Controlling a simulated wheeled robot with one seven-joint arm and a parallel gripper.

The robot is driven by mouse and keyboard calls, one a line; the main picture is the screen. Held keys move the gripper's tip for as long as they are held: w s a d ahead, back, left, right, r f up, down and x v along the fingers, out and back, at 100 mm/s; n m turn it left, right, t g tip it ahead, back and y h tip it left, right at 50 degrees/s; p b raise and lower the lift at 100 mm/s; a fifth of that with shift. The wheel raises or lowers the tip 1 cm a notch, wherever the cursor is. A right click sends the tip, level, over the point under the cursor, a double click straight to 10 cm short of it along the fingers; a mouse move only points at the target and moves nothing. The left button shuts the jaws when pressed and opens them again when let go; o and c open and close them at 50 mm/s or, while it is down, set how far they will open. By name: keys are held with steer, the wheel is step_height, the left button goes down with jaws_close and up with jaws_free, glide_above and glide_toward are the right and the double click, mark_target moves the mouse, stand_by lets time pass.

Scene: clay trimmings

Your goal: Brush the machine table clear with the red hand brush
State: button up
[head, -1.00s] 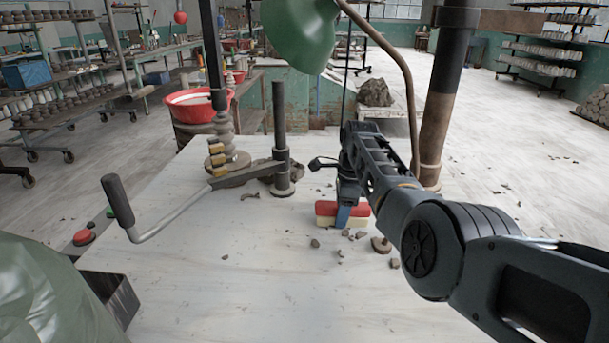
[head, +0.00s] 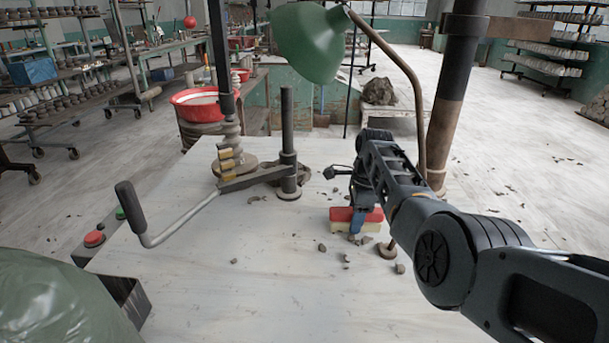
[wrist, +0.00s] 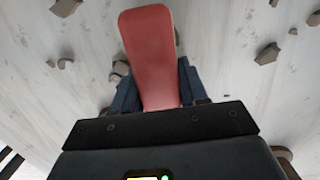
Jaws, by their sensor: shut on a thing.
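The red hand brush (head: 342,214) has a red top and a pale yellowish bristle part. It is at the right side of the pale machine table (head: 215,285), low over or on the surface; I cannot tell if the bristles touch. My gripper (head: 358,222) is shut on the brush. In the wrist view the red handle (wrist: 150,55) stands between my gripper's dark blue fingers (wrist: 155,92). Brown clay trimmings (head: 322,247) lie scattered near the brush, and more show in the wrist view (wrist: 267,54).
A dark post (head: 288,150) with a crank handle (head: 133,208) stands left of the brush. A green lamp shade (head: 308,42) hangs above and a thick column (head: 447,100) rises at right. A red button (head: 94,239) is at the left edge. The table's front middle is mostly clear.

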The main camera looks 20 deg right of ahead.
steer(key=d, duration=0.3)
steer(key=shift+r, duration=0.35)
steer(key=shift+d, duration=0.1)
steer(key=shift+w+a, duration=0.1)
steer(key=shift+a, duration=0.15)
steer(key=shift+a+m+b, duration=0.3)
steer(key=shift+a+b, duration=0.1)
steer(key=shift+b, duration=0.3)
steer(key=shift+w+a+r+b, duration=0.15)
steer(key=shift+w+a+b, duration=0.1)
steer(key=shift+a+b, duration=0.4)
steer(key=shift+w+a, duration=0.15)
steer(key=shift+a, duration=0.4)
steer(key=shift+w+a, duration=0.15)
steer(key=shift+a, duration=0.4)
